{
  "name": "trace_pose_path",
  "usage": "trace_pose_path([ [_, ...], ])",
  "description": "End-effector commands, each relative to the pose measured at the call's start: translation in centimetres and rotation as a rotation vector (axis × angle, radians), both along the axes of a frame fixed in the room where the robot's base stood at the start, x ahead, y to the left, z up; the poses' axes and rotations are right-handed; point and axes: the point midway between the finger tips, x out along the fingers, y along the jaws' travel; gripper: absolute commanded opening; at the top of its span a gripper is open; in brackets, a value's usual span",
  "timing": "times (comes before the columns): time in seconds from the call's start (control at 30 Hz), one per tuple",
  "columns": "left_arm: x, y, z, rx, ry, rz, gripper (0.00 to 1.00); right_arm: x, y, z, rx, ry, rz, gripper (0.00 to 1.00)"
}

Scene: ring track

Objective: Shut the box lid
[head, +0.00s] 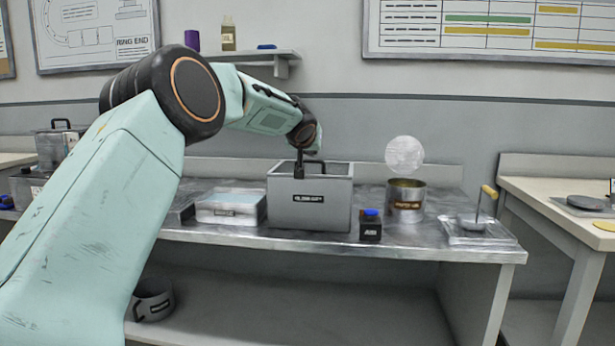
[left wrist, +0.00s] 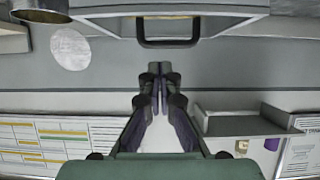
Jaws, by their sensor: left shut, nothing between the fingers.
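A grey metal box (head: 327,214) with a dark label on its front stands on the metal workbench. A black handle (head: 316,163) shows at its top; whether the lid is fully down or raised I cannot tell. In the left wrist view, which is upside down, the box (left wrist: 100,22) and its black handle (left wrist: 168,43) show at the top edge. My left gripper (head: 299,172) is shut and empty, pointing down at the box's top and covering part of it. In the left wrist view its fingertips (left wrist: 154,72) are together, apart from the handle. My right gripper is not in view.
A blue-capped bottle (head: 370,230) and a round tin (head: 405,203) stand right of the box, with a pale disc (head: 404,155) above the tin. A white-topped case (head: 231,208) sits left. A wall shelf (head: 262,54) is behind. A yellow-handled tool (head: 485,203) stands farther right.

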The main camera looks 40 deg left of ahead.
Motion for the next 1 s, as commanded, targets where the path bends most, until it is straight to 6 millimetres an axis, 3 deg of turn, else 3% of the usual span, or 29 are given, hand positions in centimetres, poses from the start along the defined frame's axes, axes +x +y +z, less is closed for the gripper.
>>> trace_pose_path([
  [0.33,-2.7,-1.5,-2.1,0.0,-0.002,0.0,0.0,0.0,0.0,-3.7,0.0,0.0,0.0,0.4],
  [0.6,-4.1,-2.2,-2.7,-0.001,0.001,0.001,0.0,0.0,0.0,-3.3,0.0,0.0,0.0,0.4],
  [1.0,-4.6,-2.5,-3.0,0.0,-0.001,0.0,0.0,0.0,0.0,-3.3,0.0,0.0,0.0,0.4],
])
